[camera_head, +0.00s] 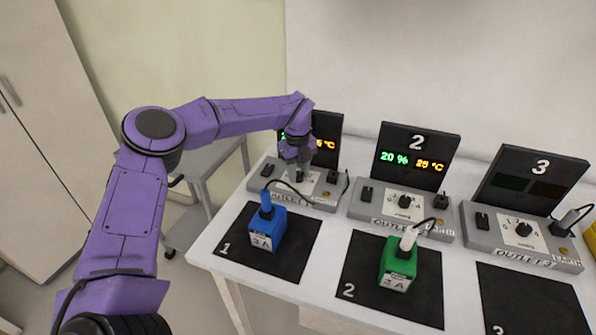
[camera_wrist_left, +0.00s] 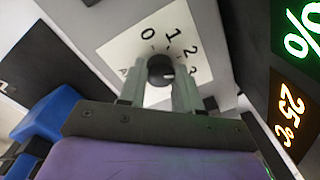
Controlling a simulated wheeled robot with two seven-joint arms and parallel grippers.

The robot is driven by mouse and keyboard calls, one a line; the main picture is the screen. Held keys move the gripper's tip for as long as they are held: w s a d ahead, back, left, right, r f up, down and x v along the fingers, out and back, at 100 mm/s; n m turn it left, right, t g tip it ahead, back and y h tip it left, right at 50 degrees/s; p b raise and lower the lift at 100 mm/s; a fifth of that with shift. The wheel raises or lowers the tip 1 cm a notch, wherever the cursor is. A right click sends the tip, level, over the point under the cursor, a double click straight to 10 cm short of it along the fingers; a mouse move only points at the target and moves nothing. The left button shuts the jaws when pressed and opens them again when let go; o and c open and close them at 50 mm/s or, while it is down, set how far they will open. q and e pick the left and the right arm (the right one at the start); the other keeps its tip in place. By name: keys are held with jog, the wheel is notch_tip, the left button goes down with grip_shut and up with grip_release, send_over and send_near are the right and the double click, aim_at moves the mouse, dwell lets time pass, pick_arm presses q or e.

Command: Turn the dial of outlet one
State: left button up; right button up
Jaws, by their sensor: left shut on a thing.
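Outlet one (camera_head: 318,190) is the leftmost grey unit on the table, with a lit display behind it partly hidden by my arm. Its black dial (camera_wrist_left: 160,68) sits on a white plate marked 0, 1, 2 and more in the left wrist view. My left gripper (camera_head: 297,167) reaches down over outlet one; in the left wrist view its two fingers (camera_wrist_left: 160,88) are on both sides of the dial, shut on it. A pale mark on the dial points to the right in that view. My right gripper is not in view.
A blue block (camera_head: 266,230) stands on mat 1 and a green block (camera_head: 397,265) on mat 2, both with cables. Outlet two (camera_head: 385,215) is lit; outlet three (camera_head: 500,245) has a dark display. Mat 3 (camera_head: 525,305) looks empty.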

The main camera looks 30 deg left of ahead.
pick_arm(q)
jog(key=shift+r+m, duration=0.1)
jog(key=shift+m, duration=1.6)
jog(key=o, duration=1)
jog(key=shift+o, duration=0.2)
notch_tip(320, 180, up, 10)
jog(key=b, duration=0.1)
jog(key=shift+r, duration=0.25)
jog(key=shift+s+a, duration=0.1)
